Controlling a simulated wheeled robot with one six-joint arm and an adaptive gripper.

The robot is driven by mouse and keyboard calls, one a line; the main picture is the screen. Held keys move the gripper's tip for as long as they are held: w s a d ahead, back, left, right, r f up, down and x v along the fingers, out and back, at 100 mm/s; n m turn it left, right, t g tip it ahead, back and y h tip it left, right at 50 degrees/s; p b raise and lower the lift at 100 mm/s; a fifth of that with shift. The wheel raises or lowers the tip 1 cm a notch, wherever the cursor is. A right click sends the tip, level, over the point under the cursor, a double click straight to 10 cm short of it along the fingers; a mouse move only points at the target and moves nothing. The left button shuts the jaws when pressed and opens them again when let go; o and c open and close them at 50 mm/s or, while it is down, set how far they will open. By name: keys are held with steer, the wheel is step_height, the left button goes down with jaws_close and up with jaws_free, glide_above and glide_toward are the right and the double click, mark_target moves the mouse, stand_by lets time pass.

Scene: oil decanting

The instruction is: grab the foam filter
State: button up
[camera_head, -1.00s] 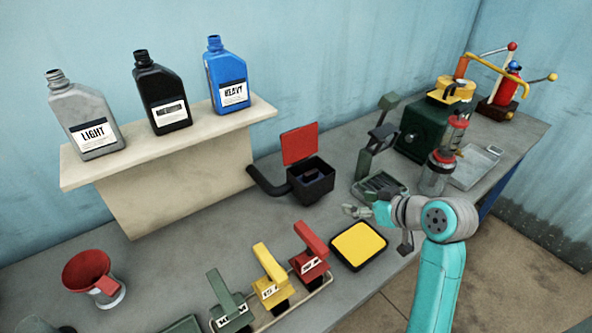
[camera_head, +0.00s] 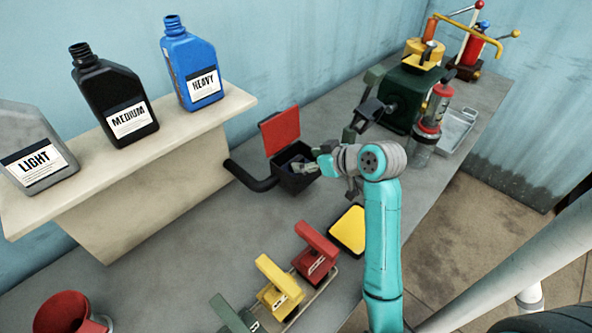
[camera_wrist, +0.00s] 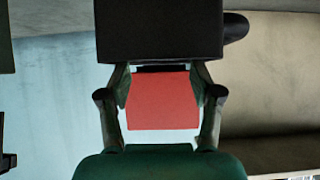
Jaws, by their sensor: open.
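An open black box (camera_head: 298,182) with a raised red lid (camera_head: 280,131) stands on the bench, with a black hose at its left. My gripper (camera_head: 304,165) is over the box opening, its fingers apart. In the wrist view the red lid (camera_wrist: 163,101) shows between the two spread fingers, and the black box (camera_wrist: 160,30) fills the top middle. I cannot make out a foam filter inside the box; the gripper covers much of its opening. A yellow pad in a black frame (camera_head: 348,230) lies nearer on the bench, partly behind my arm; I cannot tell whether it is the filter.
Grey, black and blue bottles (camera_head: 192,68) stand on a pale shelf (camera_head: 165,150) at left. Red and yellow handled blocks (camera_head: 276,283) sit in front. A green machine (camera_head: 412,90) and a clear cylinder (camera_head: 424,143) stand beyond my arm.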

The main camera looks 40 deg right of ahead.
mark_target(298, 160)
steer(key=shift+x, duration=2.65)
steer(key=c, duration=0.9)
